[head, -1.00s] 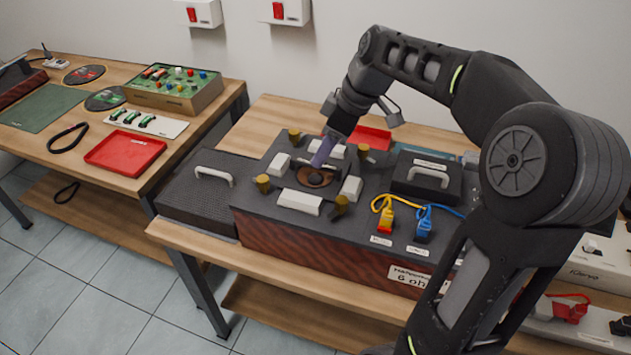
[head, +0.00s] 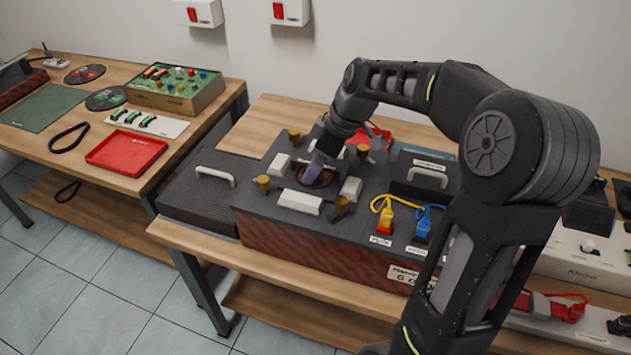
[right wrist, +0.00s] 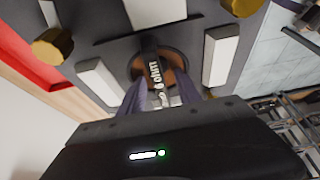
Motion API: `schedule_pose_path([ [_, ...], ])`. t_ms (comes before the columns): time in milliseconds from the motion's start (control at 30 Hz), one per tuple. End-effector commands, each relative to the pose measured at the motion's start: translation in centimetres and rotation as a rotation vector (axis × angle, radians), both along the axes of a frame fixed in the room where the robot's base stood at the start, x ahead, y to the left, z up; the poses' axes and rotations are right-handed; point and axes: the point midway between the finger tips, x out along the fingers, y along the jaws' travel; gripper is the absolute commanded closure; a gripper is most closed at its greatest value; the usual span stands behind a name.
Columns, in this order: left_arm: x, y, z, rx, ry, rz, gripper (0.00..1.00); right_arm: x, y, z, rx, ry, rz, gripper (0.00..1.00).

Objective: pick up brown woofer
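The brown woofer (head: 323,180) is round with a brown cone. It sits in the opening in the top of the dark speaker box (head: 290,240), partly hidden by my right gripper. In the right wrist view the woofer (right wrist: 179,80) shows below the fingers, with a dark middle piece marked "ohm". My right gripper (head: 312,174) points down at the woofer. In the right wrist view its two purple fingers (right wrist: 162,88) are apart, one on each side of the dark middle piece. Contact with it cannot be made out. My left gripper is not in view.
White blocks (head: 299,202) and brass-coloured knobs (head: 341,204) surround the opening. Yellow (head: 385,218) and blue (head: 424,222) plugs with cables stand at the right. A black panel with a handle (head: 205,190) lies left. A red tray (head: 126,153) is on the left table.

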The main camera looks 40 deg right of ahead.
Motion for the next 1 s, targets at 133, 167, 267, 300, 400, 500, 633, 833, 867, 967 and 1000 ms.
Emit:
schedule_pose_path([
  [133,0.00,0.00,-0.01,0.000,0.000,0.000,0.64,0.00,0.00,0.03,0.000,0.000,0.000,0.60],
  [167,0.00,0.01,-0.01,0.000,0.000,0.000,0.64,0.00,0.00,0.03,0.000,0.000,0.000,0.60],
  [267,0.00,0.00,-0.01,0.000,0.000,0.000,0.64,0.00,0.00,0.04,0.000,0.000,0.000,0.60],
  [300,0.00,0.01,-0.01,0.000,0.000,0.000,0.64,0.00,0.00,0.04,0.000,0.000,0.000,0.60],
  [400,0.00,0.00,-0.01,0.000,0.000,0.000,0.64,0.00,0.00,0.04,0.000,0.000,0.000,0.60],
  [500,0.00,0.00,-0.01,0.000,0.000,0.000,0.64,0.00,0.00,0.05,0.000,0.000,0.000,0.67],
  [633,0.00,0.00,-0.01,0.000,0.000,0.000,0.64,0.00,0.00,0.05,0.000,0.000,0.000,0.77],
  [833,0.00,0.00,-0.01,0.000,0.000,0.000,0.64,0.00,0.00,0.05,0.000,0.000,0.000,0.94],
  [867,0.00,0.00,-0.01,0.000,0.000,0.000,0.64,0.00,0.00,0.05,0.000,0.000,0.000,0.96],
  [967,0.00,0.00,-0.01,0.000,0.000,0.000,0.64,0.00,0.00,0.05,0.000,0.000,0.000,1.00],
  [1000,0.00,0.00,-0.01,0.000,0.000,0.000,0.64,0.00,0.00,0.05,0.000,0.000,0.000,1.00],
])
